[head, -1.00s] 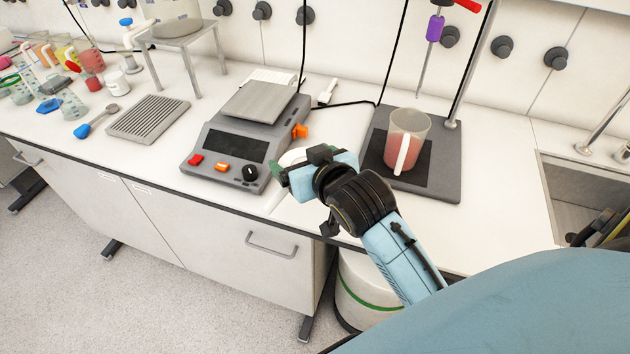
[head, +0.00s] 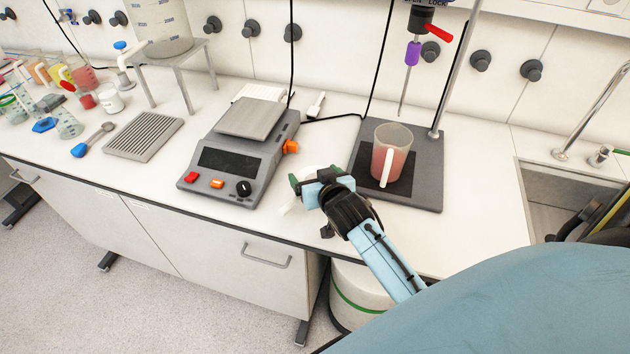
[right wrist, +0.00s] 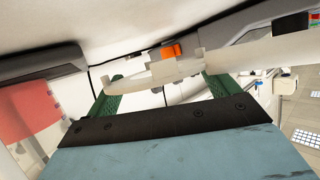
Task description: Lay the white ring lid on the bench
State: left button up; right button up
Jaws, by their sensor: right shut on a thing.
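My right gripper (head: 314,176) is over the front part of the bench (head: 480,225), between the balance and the stirrer plate. It is shut on the white ring lid (right wrist: 155,76), which shows as a pale band across the green fingers in the right wrist view. In the head view the lid is mostly hidden by the gripper and blends with the white bench top. I cannot tell whether the lid touches the bench. My left gripper is not in view.
The balance (head: 228,160) stands left of the gripper. The grey stirrer plate (head: 425,190) with a jug of pink juice (head: 390,153) is close on the right. A sink (head: 560,190) lies further right. A slotted grey rack (head: 144,137) sits at left.

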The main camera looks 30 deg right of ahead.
jog(key=shift+f, duration=0.7)
jog(key=shift+f, duration=0.2)
jog(key=shift+s+a+f+b, duration=0.1)
jog(key=shift+s+f+b, duration=0.25)
jog(key=shift+f, duration=0.15)
jog(key=o, duration=0.9)
jog(key=shift+f, duration=0.1)
jog(key=shift+c, duration=0.2)
jog(key=shift+w+r, duration=0.1)
jog(key=shift+r, duration=0.35)
jog(key=shift+a+r+p, duration=0.1)
jog(key=shift+p, duration=0.25)
jog(key=v, duration=1.1)
jog(key=shift+r+p, duration=0.35)
jog(key=shift+r, duration=0.1)
